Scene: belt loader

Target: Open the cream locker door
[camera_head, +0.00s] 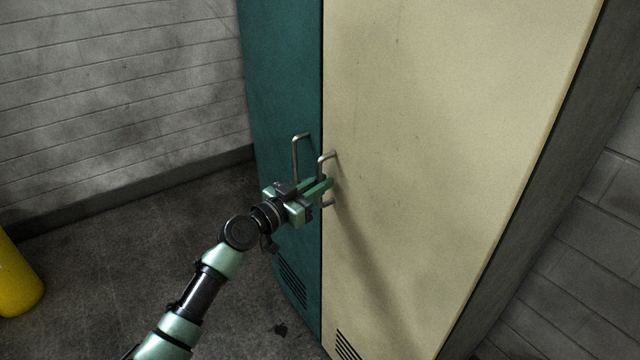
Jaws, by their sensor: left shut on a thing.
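The cream locker door (430,140) fills the right middle of the head view and sits flush beside the teal door, so it looks closed. Its metal bar handle (321,168) is near the door's left edge. My left gripper (328,186) comes from the lower left and is shut on this handle, at the lower part of the bar. The fingers partly hide the handle. My right gripper is not in the view.
A teal locker door (284,80) with its own bar handle (296,152) stands directly left. A yellow cylinder (15,278) stands at the far left. Block walls lie behind on both sides. The dark floor (130,245) left of the lockers is mostly clear.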

